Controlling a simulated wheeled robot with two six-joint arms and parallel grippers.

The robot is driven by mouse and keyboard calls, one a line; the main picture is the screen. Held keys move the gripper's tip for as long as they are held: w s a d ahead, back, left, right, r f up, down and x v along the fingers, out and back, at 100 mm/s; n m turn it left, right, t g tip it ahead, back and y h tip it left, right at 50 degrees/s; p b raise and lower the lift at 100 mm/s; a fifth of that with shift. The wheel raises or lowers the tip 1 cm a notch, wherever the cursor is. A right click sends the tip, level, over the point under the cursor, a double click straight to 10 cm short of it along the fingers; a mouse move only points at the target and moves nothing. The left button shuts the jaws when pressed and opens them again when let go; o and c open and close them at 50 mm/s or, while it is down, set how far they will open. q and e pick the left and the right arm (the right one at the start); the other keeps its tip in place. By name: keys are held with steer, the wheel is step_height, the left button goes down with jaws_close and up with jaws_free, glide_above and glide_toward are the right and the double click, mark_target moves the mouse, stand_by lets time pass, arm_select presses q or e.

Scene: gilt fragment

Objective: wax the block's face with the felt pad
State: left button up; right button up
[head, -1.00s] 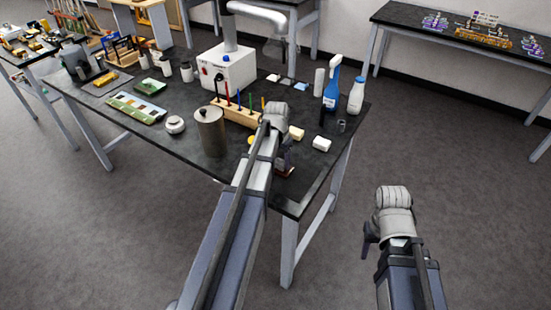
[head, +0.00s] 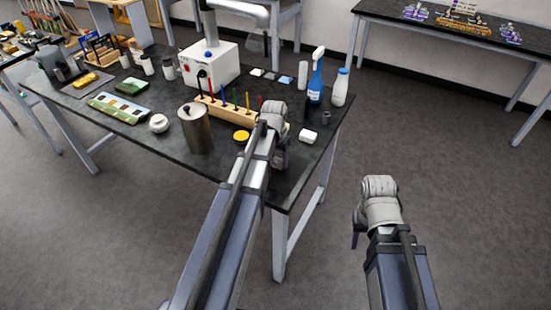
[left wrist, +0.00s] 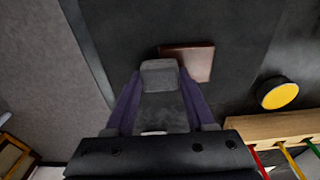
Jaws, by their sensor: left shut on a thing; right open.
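My left gripper (head: 283,158) is over the near right part of the dark bench. In the left wrist view its purple fingers (left wrist: 162,98) are shut on a grey felt pad (left wrist: 160,77). A flat reddish-brown block (left wrist: 198,62) lies just beyond the pad, its near left corner covered by it. I cannot tell whether pad and block touch. In the head view my arm hides the block and pad. A round tin with a yellow top (head: 241,136) stands nearby; it also shows in the left wrist view (left wrist: 278,92). My right gripper (head: 357,232) is open, off the bench over the floor.
A wooden rack of coloured tools (head: 228,110) and a metal canister (head: 195,128) stand left of my left arm. A white piece (head: 308,136), a blue spray bottle (head: 316,82) and a white bottle (head: 341,88) are to its right. The bench edge is close by.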

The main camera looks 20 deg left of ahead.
arm_select(q)
steer(key=shift+a, duration=0.7)
steer(key=shift+w+a, duration=0.15)
steer(key=shift+a, duration=1)
steer(key=shift+w+a, duration=0.15)
steer(key=shift+a, duration=1.55)
step_height(320, 180, up, 6)
steer(key=p, duration=0.6)
